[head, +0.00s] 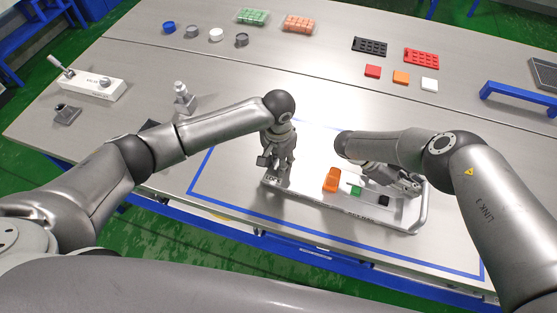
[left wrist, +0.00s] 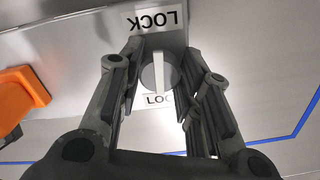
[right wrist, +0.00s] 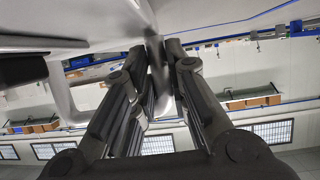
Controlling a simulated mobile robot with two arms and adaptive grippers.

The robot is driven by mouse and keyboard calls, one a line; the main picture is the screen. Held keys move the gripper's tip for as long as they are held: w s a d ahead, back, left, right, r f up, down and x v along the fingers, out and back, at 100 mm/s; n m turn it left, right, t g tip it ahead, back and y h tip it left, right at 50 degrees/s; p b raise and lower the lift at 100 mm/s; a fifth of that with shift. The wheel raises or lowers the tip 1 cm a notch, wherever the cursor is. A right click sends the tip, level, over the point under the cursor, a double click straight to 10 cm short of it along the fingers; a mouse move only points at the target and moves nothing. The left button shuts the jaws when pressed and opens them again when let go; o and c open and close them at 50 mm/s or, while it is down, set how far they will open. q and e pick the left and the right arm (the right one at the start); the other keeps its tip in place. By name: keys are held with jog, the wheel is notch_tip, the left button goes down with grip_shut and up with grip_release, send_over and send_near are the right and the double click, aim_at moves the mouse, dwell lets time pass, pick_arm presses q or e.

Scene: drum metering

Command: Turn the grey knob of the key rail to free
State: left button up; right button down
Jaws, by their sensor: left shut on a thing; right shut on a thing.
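The key rail (head: 300,194) is a pale metal plate inside the blue outline on the table. My left gripper (head: 272,165) is over its left end and hides the grey knob in the head view. In the left wrist view the round grey knob (left wrist: 147,76) has a white pointer bar, between the fingers of my left gripper (left wrist: 157,75), which are shut on it. One LOCK label shows above the knob; another below it is partly covered. My right gripper (head: 412,188) is shut on the rail's grey bar handle (head: 425,208), which also shows in the right wrist view (right wrist: 157,50).
An orange block (head: 332,180), a green piece (head: 355,190) and a black piece (head: 384,200) sit on the rail between my grippers. A white valve box (head: 95,84) stands at the left. Trays, coloured caps and tiles lie farther back. A blue handle (head: 515,95) is at the right.

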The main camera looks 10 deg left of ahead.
pick_arm(q)
jog(key=m, duration=0.8)
jog(key=shift+m, duration=0.4)
jog(key=m, duration=0.4)
jog(key=shift+w, duration=0.1)
jog(key=shift+m, duration=2.1)
jog(key=o, duration=1)
